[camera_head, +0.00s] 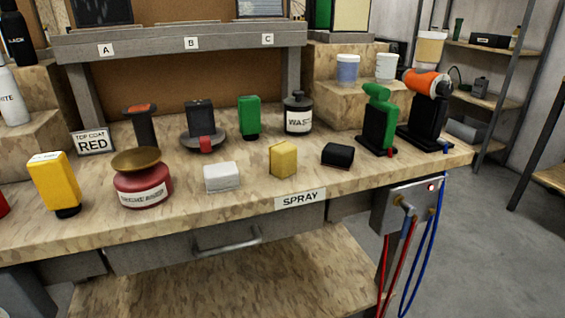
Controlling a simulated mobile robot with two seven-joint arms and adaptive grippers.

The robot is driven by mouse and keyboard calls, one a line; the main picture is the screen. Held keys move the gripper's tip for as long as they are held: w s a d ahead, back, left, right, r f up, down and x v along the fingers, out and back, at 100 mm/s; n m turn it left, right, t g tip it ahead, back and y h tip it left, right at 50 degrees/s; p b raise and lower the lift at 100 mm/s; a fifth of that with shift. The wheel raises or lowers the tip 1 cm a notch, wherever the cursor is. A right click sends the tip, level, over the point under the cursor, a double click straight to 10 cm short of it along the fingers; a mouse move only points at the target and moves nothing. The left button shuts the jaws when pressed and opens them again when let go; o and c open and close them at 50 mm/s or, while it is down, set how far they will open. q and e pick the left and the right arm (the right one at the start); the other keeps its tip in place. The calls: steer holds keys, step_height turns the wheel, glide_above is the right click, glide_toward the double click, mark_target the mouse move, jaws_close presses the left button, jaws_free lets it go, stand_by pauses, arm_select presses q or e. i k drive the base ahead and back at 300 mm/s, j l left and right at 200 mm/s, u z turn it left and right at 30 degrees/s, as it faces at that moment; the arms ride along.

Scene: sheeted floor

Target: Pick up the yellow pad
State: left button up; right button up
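The yellow pad (284,160) is a small block standing on the speckled workbench (250,196), near its front edge and just above the SPRAY label. It sits between a white block on its left and a black block on its right, apart from both. Its front, side and top faces show, and nothing covers it. Neither of my grippers shows in the head view.
A white block (222,177), a black block (337,154) and a red pot with a brass top (143,188) stand nearby. A yellow bottle (54,182) is at left. Green (379,120) and orange (427,84) tools stand at right. A raised shelf (180,42) spans the back.

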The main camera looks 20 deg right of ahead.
mark_target(282, 155)
steer(key=k+l, duration=0.3)
steer(key=k, duration=0.15)
steer(key=k+l, duration=0.65)
steer(key=k, duration=0.25)
